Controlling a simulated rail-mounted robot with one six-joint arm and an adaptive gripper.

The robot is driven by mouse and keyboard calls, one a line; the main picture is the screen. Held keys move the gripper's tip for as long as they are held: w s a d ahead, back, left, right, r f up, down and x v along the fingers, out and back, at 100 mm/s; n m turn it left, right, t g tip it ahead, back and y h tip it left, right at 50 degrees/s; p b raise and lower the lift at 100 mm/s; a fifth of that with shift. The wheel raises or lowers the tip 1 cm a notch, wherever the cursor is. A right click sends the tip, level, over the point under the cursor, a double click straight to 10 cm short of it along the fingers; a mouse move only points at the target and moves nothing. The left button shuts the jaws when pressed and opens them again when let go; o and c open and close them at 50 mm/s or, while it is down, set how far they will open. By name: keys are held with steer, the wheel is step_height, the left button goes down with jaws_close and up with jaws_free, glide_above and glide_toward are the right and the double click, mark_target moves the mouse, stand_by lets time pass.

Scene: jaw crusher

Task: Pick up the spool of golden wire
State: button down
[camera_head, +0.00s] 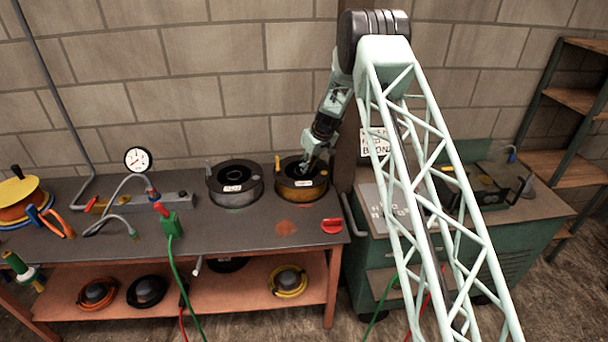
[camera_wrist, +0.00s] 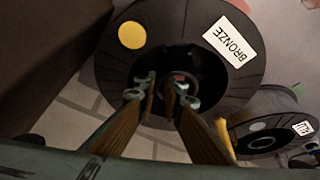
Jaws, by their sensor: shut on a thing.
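The spool of golden wire (camera_head: 289,190) is a black-flanged reel with golden-brown windings at the bench's right end, near the wall. In the wrist view its dark top flange (camera_wrist: 165,30) carries a yellow dot and a white label reading BRONZE. My gripper (camera_head: 306,166) reaches down onto the spool's middle from above. In the wrist view my gripper's two fingers (camera_wrist: 165,92) are at the dark hub, shut on it. The exact contact is partly hidden in shadow. I cannot tell whether the spool is clear of the bench top.
A second spool (camera_head: 234,186) with grey windings stands just left; it also shows in the wrist view (camera_wrist: 270,125). A pressure gauge (camera_head: 138,160) and a green clamp (camera_head: 169,223) are further left. A green cabinet (camera_head: 500,240) stands right, beyond a post. The bench's front middle is clear.

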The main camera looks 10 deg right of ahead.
steer(key=shift+r, duration=0.2)
step_height(320, 180, up, 7)
steer(key=s+a+b, duration=0.1)
steer(key=s+b, duration=0.2)
steer(key=s, duration=1.7)
steer(key=shift+a+f+b, duration=0.2)
steer(key=shift+a+b, duration=0.1)
steer(key=shift+a, duration=0.05)
steer(key=shift+r, duration=0.15)
stand_by(0.7)
step_height(320, 180, up, 13)
steer(key=p, duration=0.6)
stand_by(2.0)
stand_by(0.5)
